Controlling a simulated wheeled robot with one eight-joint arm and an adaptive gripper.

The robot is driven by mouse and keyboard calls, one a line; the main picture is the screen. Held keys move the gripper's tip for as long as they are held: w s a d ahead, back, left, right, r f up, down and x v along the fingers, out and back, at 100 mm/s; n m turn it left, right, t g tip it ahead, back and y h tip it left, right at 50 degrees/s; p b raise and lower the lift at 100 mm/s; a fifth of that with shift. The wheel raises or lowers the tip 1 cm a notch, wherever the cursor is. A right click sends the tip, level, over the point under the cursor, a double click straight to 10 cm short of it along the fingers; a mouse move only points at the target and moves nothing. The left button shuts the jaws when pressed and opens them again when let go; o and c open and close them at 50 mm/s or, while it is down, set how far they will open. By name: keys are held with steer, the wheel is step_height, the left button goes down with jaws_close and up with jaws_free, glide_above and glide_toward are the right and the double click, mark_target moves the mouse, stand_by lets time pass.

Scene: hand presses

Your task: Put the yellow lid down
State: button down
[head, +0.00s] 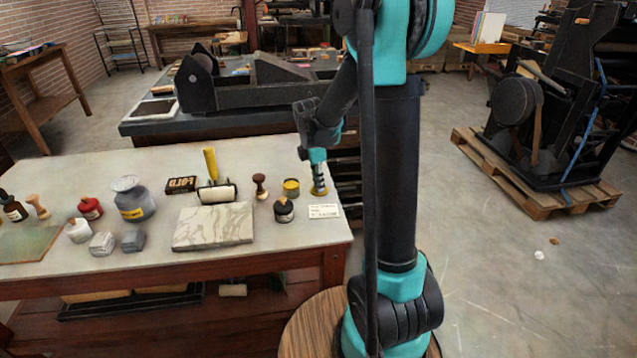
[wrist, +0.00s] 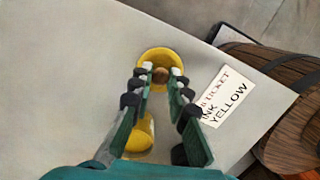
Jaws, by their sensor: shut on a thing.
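The yellow lid (wrist: 153,56) is round with a brown knob. In the wrist view the fingertips of my gripper (wrist: 161,74) are shut on its knob. In the head view my gripper (head: 318,184) points down near the table's right end, with the lid (head: 319,192) under it. The lid is at or just above the table top; I cannot tell whether it touches. A yellow tin (head: 291,188) stands to the left of the lid; its yellow inside (wrist: 139,137) shows partly behind my fingers in the wrist view.
A white card (head: 324,211) reading INK YELLOW lies close beside the lid. A dark jar (head: 284,211), a brown-handled stamp (head: 260,187) and a marble slab (head: 214,226) stand to the left. The table's right edge is near. Bare table top (wrist: 75,75) lies left of the lid.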

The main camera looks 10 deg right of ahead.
mark_target(314, 191)
steer(key=shift+f, duration=0.1)
steer(key=c, duration=1.5)
jaws_free()
steer(key=shift+o, duration=0.2)
step_height(314, 191, up, 12)
steer(key=a, duration=0.1)
steer(key=shift+s+a, duration=0.2)
steer(key=shift+a, duration=0.05)
